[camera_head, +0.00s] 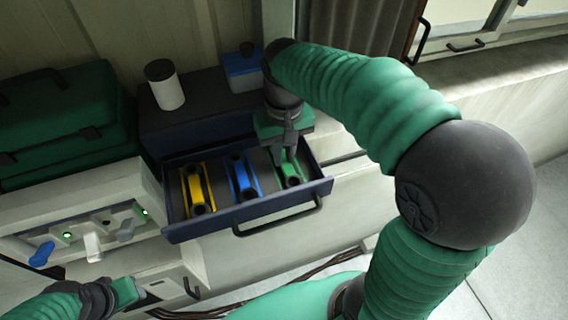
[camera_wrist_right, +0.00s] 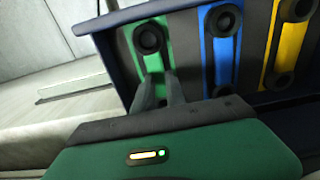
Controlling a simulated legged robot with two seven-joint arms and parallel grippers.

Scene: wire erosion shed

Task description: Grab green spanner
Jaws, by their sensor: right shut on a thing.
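The green spanner (camera_head: 290,174) lies in the right part of an open dark blue drawer (camera_head: 180,232), beside a blue spanner (camera_head: 243,178) and a yellow spanner (camera_head: 195,188). My right gripper (camera_head: 287,158) reaches down into the drawer and is shut on the green spanner. In the right wrist view the fingers (camera_wrist_right: 160,90) are at the middle of the green spanner (camera_wrist_right: 153,62), below its dark ring; the part behind the fingers is hidden. My left gripper (camera_head: 125,292) is at the lower left, away from the drawer; its fingers do not show clearly.
A white cylinder with a dark lid (camera_head: 166,88) and a blue box (camera_head: 243,72) stand on the dark cabinet top. A green case (camera_head: 60,120) stands at the left. A panel with levers (camera_head: 90,225) is left of the drawer. The drawer handle (camera_head: 280,225) sticks out in front.

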